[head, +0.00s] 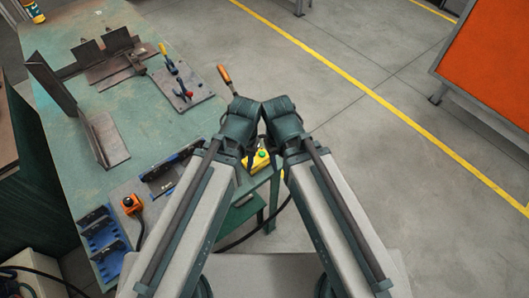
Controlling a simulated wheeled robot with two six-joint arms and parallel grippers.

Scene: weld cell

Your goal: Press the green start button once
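The green start button (262,153) sits on top of a small yellow box (254,163) near the right edge of the green workbench. It shows in the gap between my two forearms, just below where they meet. My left gripper (249,158) points down from the end of the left arm, close to the left side of the yellow box; the arm hides most of it. My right gripper (274,150) hangs at the end of the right arm, just right of the box. Neither gripper's fingers show clearly, and I cannot tell whether either touches the button.
A wooden handle (225,75) sticks out behind my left arm. Open floor lies right.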

